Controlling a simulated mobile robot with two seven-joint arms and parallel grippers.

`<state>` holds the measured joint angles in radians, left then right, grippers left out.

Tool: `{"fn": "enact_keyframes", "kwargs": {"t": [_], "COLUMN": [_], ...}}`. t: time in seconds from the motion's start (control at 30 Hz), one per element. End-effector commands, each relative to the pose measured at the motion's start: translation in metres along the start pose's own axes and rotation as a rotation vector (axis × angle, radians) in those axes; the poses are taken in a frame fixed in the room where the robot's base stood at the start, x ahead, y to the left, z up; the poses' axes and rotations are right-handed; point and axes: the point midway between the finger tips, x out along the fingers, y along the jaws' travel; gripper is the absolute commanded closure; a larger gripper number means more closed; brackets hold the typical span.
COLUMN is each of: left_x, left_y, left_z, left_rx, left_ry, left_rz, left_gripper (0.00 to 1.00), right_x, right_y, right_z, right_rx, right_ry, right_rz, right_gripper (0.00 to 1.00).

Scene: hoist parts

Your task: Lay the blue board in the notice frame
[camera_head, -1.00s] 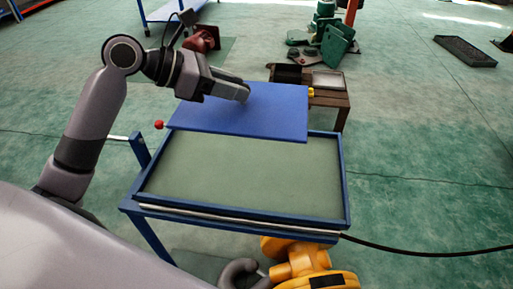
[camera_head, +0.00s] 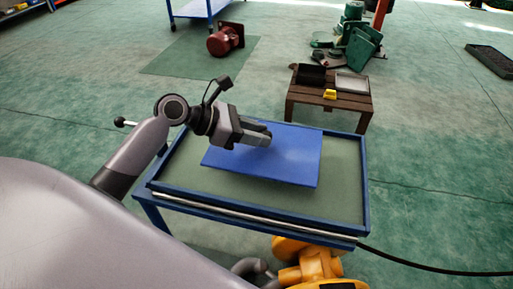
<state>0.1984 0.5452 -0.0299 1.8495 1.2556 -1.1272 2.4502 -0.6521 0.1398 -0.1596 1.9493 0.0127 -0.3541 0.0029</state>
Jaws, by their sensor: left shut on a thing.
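The blue board (camera_head: 285,160) is a flat rectangle over the middle of the notice frame. The notice frame (camera_head: 362,215) is a blue-rimmed table-like frame with a grey-green bed. The board lies within the rim as seen from above, with bed showing on its left, front and right; I cannot tell whether it touches the bed. My left gripper (camera_head: 268,137) is shut on the board near its far left part; the fingertips' grip is partly hidden. My right gripper is not in view.
A wooden stand (camera_head: 338,101) with two trays and a yellow item stands behind the frame. A yellow hoist part (camera_head: 305,265) sits at the near edge.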

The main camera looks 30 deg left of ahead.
Motion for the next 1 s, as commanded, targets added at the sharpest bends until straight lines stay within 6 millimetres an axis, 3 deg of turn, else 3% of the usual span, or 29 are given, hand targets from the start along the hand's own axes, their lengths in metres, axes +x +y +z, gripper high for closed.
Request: {"fn": "enact_keyframes", "kwargs": {"t": [0.1,0.2,0.63,0.67,0.73,1.0], "left_x": [0.012,0.019,0.021,0.022,0.022,0.022], "left_y": [-0.001,0.000,0.000,-0.001,0.000,0.000], "left_z": [-0.023,-0.034,-0.039,-0.041,-0.041,-0.040], "left_rx": [-0.004,-0.003,-0.001,-0.002,-0.001,-0.001], "left_ry": [0.000,-0.002,-0.002,0.001,0.001,0.001], "left_rz": [-0.001,0.000,0.000,-0.001,-0.001,-0.001], "left_gripper": [1.00,1.00,1.00,0.64,0.42,0.42], "right_x": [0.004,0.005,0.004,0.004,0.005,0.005], "right_y": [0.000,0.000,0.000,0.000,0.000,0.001], "right_z": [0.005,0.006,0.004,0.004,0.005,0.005], "right_rx": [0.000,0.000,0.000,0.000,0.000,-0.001], "right_ry": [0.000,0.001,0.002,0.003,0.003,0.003], "right_rz": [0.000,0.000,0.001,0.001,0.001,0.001], "right_gripper": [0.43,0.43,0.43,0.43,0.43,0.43]}}
